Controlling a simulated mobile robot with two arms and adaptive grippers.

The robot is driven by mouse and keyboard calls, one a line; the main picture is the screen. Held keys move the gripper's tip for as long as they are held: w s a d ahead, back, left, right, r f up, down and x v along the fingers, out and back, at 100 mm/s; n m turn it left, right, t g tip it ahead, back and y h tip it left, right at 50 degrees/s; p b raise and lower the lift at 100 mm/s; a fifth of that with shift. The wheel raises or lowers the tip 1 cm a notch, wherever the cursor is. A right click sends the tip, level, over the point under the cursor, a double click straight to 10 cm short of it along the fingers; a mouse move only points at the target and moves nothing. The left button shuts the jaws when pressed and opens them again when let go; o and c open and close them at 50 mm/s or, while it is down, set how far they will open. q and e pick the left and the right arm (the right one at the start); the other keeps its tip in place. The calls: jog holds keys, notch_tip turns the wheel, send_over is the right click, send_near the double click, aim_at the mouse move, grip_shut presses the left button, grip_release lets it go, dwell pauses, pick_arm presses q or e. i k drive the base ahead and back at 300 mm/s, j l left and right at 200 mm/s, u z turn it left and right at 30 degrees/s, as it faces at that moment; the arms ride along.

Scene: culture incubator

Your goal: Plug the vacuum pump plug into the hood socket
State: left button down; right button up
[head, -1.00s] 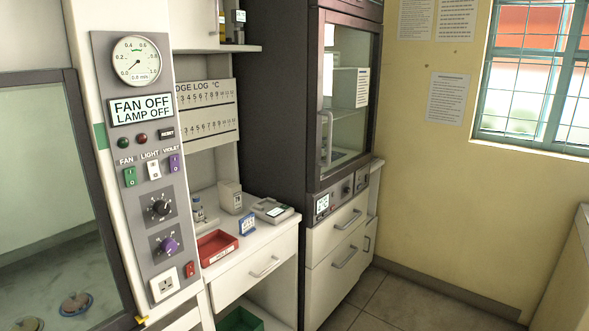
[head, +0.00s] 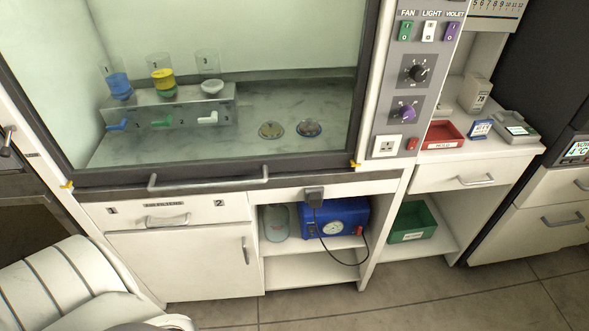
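The vacuum pump (head: 345,217) is a blue box with a round gauge, on the upper shelf of the open bay under the hood. Its black plug (head: 314,196) is at the hood's lower front edge, above the pump. A black cable (head: 361,252) loops from the pump's right side; its upper run to the plug is partly unclear. The hood socket (head: 387,146) is a white square plate low on the grey control panel, beside a small red switch.
The hood sash (head: 210,178) has a long bar handle along its lower edge. A green bin (head: 412,224) stands on a low shelf right of the pump bay. A red tray (head: 443,135) lies on the side counter. The floor in front is clear.

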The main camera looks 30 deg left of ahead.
aim_at(315, 201)
jog(key=u, duration=0.9)
